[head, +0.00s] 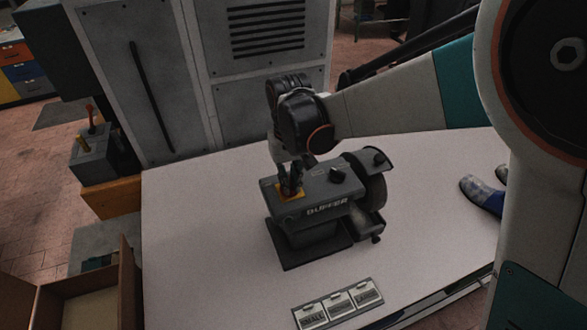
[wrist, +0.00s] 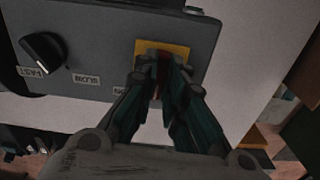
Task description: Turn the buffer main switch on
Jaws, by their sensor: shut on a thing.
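The grey buffer (head: 318,196) stands on the white table, its front marked BUFFER. Its main switch sits on a yellow plate (head: 289,192) at the left of its top; the plate also shows in the wrist view (wrist: 176,48). My gripper (head: 290,180) reaches down onto this plate from above. In the wrist view my gripper (wrist: 163,68) is shut on the red switch (wrist: 162,74), of which only a sliver shows between the fingertips. The fingers hide the rest, so I cannot tell its setting.
A black speed knob (wrist: 43,53) with FAST and SLOW labels is on the same buffer face. A wheel (head: 370,185) is at the buffer's right. Labelled plates (head: 338,304) lie at the table's front, and blue-grey shoes (head: 482,194) at the right. A grey cabinet (head: 150,70) stands behind.

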